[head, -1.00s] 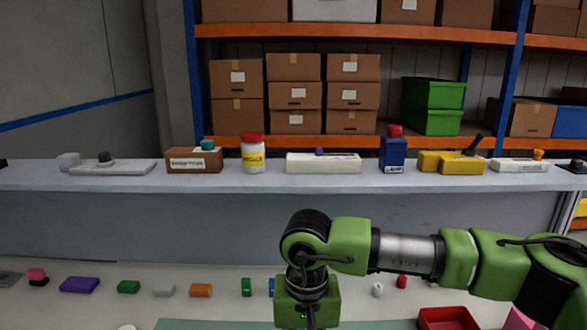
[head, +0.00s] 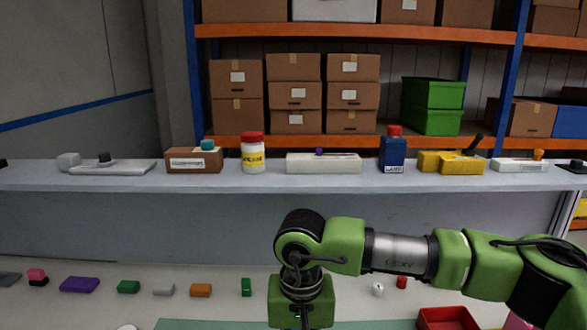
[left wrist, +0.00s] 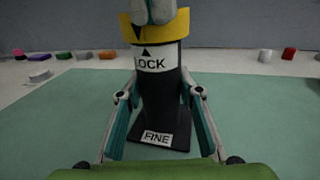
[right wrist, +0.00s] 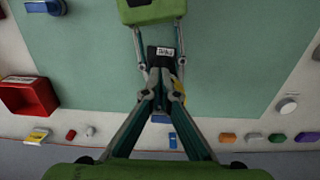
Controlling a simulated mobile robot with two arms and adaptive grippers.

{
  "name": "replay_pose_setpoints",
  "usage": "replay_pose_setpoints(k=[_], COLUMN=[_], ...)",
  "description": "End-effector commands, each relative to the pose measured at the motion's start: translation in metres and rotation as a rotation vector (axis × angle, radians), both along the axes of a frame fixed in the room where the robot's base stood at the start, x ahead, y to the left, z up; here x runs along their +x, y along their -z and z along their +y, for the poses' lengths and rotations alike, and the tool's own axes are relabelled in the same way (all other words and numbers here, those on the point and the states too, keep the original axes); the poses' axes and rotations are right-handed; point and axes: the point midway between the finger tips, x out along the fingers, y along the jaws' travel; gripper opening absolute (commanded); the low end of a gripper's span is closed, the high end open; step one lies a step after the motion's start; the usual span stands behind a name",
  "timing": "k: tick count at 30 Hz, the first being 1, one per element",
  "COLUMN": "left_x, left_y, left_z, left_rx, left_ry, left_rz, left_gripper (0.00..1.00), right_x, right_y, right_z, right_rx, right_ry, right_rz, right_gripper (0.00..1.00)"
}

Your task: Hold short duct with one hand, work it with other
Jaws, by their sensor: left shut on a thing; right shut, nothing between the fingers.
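The short duct (left wrist: 157,105) is a dark upright piece with a yellow ring (left wrist: 172,27) near its top, a white LOCK band with a black arrow, and a FINE label on its foot. My left gripper (left wrist: 160,94) has a finger on each side of its dark body and is shut on it. My right gripper (right wrist: 161,82) is shut and empty, its fingertips together at the ring; I cannot tell whether they touch it. In the right wrist view the duct (right wrist: 163,53) is partly hidden behind these fingers. In the head view both fingertips are out of frame.
A green mat (left wrist: 50,115) lies under the duct. A red tray (head: 446,318) sits to the right. Small coloured blocks, such as a purple one (head: 79,285), line the back of the table. A raised shelf (head: 120,181) with bottles and boxes stands behind.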

Motion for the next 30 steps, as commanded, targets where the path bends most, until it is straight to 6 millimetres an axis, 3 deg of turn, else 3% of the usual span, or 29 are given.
replay_pose_setpoints(k=[30], left_x=[-0.001], left_y=[0.000], left_z=[-0.002], left_rx=[0.001], left_ry=[0.005], left_rz=[0.001], left_gripper=[0.00], right_x=[0.003], right_y=[0.000], right_z=[0.029], right_rx=[0.004], right_ry=[0.000], right_rz=[-0.004], right_gripper=[0.00])
